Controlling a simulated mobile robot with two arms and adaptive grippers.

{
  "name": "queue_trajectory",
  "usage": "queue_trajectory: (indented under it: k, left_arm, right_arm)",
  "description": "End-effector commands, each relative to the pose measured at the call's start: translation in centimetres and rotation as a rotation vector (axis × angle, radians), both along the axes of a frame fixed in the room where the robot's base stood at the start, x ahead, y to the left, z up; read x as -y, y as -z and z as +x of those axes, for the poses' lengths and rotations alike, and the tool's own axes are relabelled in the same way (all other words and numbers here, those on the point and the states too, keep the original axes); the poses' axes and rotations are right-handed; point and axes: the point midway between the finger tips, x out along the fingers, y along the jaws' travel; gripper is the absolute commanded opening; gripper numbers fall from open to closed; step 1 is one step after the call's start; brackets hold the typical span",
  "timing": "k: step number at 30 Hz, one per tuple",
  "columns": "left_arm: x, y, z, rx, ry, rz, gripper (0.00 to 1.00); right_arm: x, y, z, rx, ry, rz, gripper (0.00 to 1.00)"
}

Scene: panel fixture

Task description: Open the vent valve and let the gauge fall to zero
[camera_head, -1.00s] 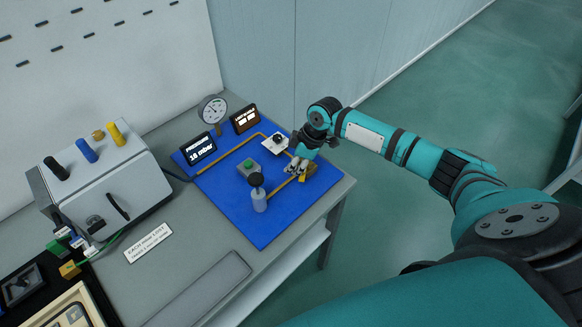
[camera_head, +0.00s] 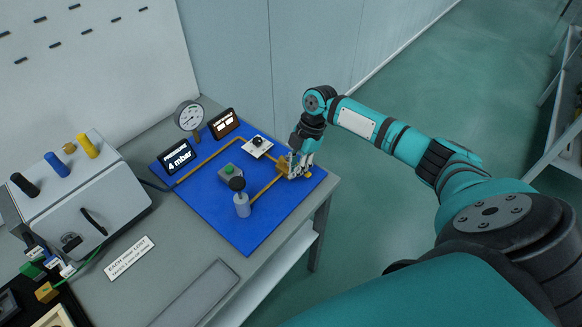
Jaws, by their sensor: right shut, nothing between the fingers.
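A blue panel (camera_head: 215,205) lies on the grey bench. My left gripper is not in view.
A grey pump with a black knob (camera_head: 240,200), a green button box (camera_head: 230,173), a black knob on a white plate (camera_head: 257,146) and a second display (camera_head: 224,124) share the panel. A grey case (camera_head: 80,190) stands left.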

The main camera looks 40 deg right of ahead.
Motion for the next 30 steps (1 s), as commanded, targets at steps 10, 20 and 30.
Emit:
queue_trajectory:
  k: [10, 20, 30]
  left_arm:
    - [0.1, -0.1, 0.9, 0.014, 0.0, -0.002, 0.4]
    - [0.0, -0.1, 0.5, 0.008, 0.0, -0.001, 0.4]
    - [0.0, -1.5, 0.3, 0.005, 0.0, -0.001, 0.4]
  right_arm:
    - [0.6, 0.0, -0.1, -0.001, 0.002, -0.002, 0.0]
    - [0.7, 0.0, -0.1, -0.001, 0.002, -0.002, 0.0]
    - [-1.3, -0.4, -0.3, -0.002, 0.0, 0.0, 0.0]
